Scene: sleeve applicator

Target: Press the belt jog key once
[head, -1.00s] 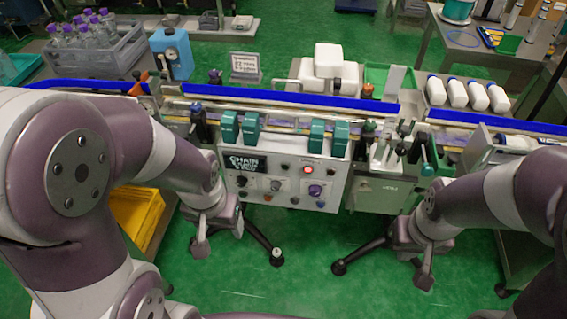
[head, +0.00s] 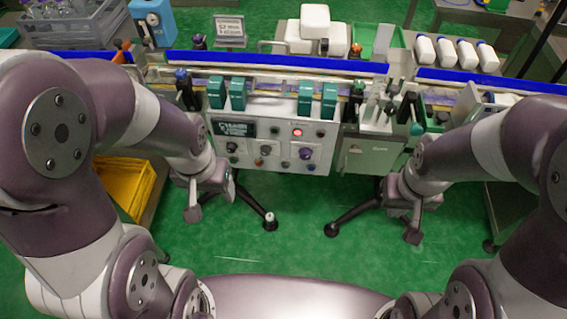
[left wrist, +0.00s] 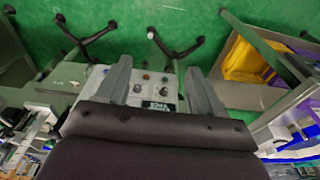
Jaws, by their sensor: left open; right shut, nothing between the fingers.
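The control panel (head: 270,141) on the conveyor's front has a dark label plate (head: 234,129), several knobs and small buttons, and a lit red lamp (head: 297,132). Its lettering is too small to read, so I cannot tell which control is the belt jog key. My left gripper (head: 212,197) is open and empty, below and left of the panel, apart from it. In the left wrist view the panel (left wrist: 152,88) shows upside down between the two open fingers (left wrist: 160,85). My right gripper (head: 412,228) is shut and empty, low and right of the panel.
A bracket with handles (head: 385,105) stands at the right. A yellow bin (head: 125,187) is at lower left. Black stand legs (head: 345,222) spread on the green floor.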

